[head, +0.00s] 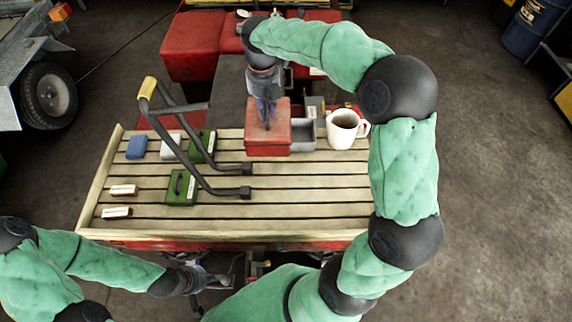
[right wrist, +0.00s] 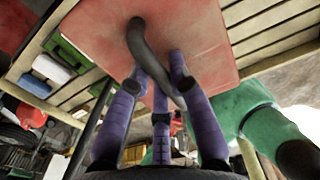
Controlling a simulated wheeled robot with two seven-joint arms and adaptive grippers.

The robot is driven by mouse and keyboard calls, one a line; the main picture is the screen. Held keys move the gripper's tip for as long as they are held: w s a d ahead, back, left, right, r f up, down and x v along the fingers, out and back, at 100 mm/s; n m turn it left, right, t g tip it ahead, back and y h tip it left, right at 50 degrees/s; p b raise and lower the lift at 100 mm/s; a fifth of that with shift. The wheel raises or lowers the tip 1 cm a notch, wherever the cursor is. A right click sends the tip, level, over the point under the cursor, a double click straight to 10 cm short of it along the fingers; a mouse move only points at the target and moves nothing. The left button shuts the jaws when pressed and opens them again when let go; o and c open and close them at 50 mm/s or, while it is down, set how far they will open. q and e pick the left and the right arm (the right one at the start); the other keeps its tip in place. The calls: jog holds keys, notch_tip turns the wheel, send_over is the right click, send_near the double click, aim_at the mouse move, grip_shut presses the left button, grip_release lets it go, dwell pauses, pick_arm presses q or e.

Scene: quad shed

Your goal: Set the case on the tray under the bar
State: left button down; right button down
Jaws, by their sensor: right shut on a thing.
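The red case (head: 268,138) is at the far middle of the slatted wooden tray (head: 270,211). My right gripper (head: 266,112) is over its top and shut on its dark curved handle (right wrist: 152,55). The red lid (right wrist: 210,30) fills the top of the right wrist view. I cannot tell whether the case rests on the slats or hangs just above them. The black bar (head: 178,150), with a yellow grip (head: 147,88), stands over the tray left of the case. My left gripper (head: 205,272) is below the tray's near edge, partly hidden; its fingers are unclear.
A white mug (head: 345,129) and a grey open bin (head: 301,135) stand right of the case. Two green cases (head: 181,188) (head: 201,146), a blue block (head: 136,147) and small white blocks (head: 124,190) are at left. The tray's near right is bare.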

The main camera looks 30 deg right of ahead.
aim_at(272, 131)
jog(key=s+f, duration=0.1)
jog(key=s, duration=0.1)
jog(key=s+a+f+b, duration=0.1)
jog(key=s, duration=0.2)
jog(key=shift+s+a+f, duration=0.2)
jog(key=shift+s+f, duration=0.15)
jog(key=shift+f, duration=0.05)
jog(key=s+a+f+b, duration=0.1)
jog(key=s+f+b, duration=0.1)
jog(key=s+f, duration=0.3)
notch_tip(272, 131, down, 4)
jog(key=shift+a+b, duration=0.15)
jog(key=shift+b, duration=0.25)
jog(key=shift+s, duration=0.1)
jog(key=c, duration=1.1)
grip_release()
jog(key=shift+f, duration=0.15)
jog(key=shift+c, duration=0.2)
notch_tip(272, 131, up, 12)
jog(key=p, duration=0.2)
jog(key=shift+p, duration=0.4)
